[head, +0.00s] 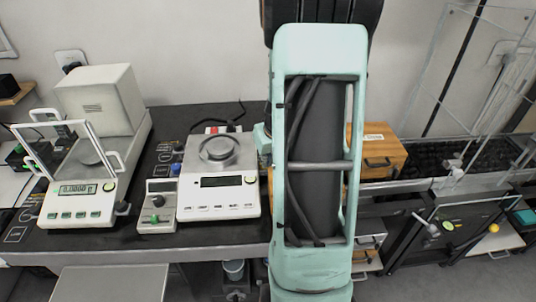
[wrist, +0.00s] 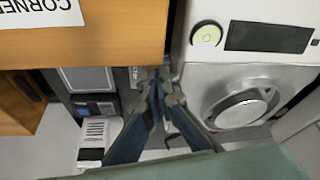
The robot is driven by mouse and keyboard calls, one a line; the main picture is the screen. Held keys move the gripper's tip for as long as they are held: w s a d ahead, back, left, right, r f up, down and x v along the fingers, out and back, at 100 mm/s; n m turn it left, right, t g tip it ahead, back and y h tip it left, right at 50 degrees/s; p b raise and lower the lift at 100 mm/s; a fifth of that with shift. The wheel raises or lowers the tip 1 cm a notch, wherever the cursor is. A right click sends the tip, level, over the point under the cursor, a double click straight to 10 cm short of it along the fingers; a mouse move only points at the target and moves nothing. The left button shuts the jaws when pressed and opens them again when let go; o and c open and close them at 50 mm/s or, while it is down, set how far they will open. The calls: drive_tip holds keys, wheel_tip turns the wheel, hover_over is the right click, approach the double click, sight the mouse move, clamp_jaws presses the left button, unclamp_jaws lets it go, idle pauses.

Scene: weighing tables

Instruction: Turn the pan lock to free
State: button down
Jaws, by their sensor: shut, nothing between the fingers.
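A white balance (head: 220,195) with a round metal pan (head: 217,149) and dark display stands on the dark table. A small grey box (head: 157,207) with a green knob (head: 159,200) stands at its left; I cannot tell whether this is the pan lock or what its setting is. My gripper is hidden behind my arm in the head view. In the wrist view my gripper (wrist: 161,75) is shut and empty, its tips between a wooden box (wrist: 90,32) and the balance (wrist: 192,70), whose pan (wrist: 240,106) is to the right. Contact cannot be told.
A second balance (head: 90,190) with an open glass shield and lit display stands at the left. The wooden box (head: 385,151) with a label stands right of my arm. A black-filled tray (head: 470,167) and clear frames are farther right.

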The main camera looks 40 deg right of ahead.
drive_tip(key=shift+x, duration=1.1)
